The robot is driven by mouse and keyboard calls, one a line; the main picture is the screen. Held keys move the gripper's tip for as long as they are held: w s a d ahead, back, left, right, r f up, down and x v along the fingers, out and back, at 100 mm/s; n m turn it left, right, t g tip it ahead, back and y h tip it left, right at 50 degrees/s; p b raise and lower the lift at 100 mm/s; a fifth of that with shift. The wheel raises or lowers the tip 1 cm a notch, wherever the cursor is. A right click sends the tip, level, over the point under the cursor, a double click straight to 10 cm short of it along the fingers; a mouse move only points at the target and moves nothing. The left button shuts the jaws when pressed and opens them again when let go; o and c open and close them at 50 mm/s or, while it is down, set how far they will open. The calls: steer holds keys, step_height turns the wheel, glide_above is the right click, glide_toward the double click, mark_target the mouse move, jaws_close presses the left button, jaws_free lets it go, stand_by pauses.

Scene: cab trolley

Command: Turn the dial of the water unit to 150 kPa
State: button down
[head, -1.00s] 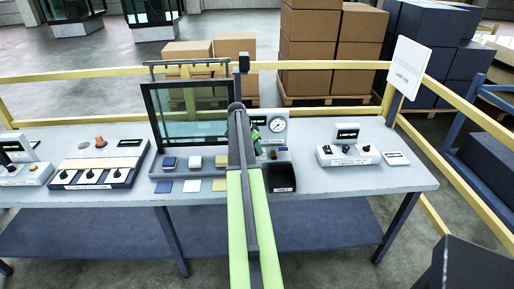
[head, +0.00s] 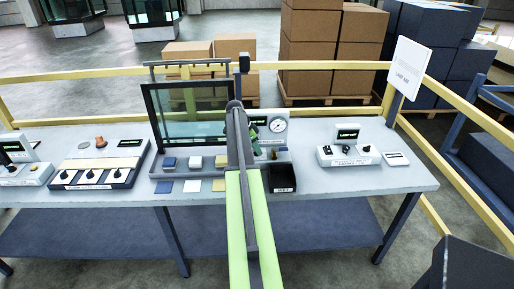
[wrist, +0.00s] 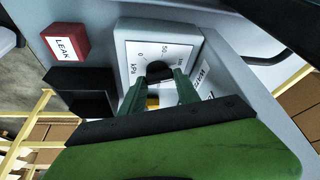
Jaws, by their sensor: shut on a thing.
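The water unit shows in the wrist view as a white panel (wrist: 186,36) with a printed scale reading 0, 50 and a partly covered higher figure, marked kPa. Its black dial (wrist: 157,70) sits between the two green fingers of my gripper (wrist: 160,77), which is shut on it. The fingers cover the dial's sides, and I cannot read where it points. In the head view my gripper (head: 254,141) is at the back of the bench, partly behind my arm, and the dial is hidden. A round white gauge (head: 277,125) stands beside it.
A red block marked LEAK (wrist: 67,42) and a black open bin (wrist: 80,79) are close to the unit. On the bench are a framed glass panel (head: 187,115), a switch box (head: 97,178) at left and another control box (head: 348,156) at right. Yellow rails (head: 70,85) run behind.

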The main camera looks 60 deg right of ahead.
steer(key=c, duration=0.9)
jaws_free()
steer(key=shift+w+a, duration=0.15)
steer(key=shift+w, duration=0.1)
steer(key=shift+s, duration=0.1)
steer(key=shift+r, duration=0.1)
steer(key=p+v, duration=1.6)
steer(key=v, duration=0.1)
steer(key=shift+a+r, duration=0.1)
steer(key=shift+r, duration=0.05)
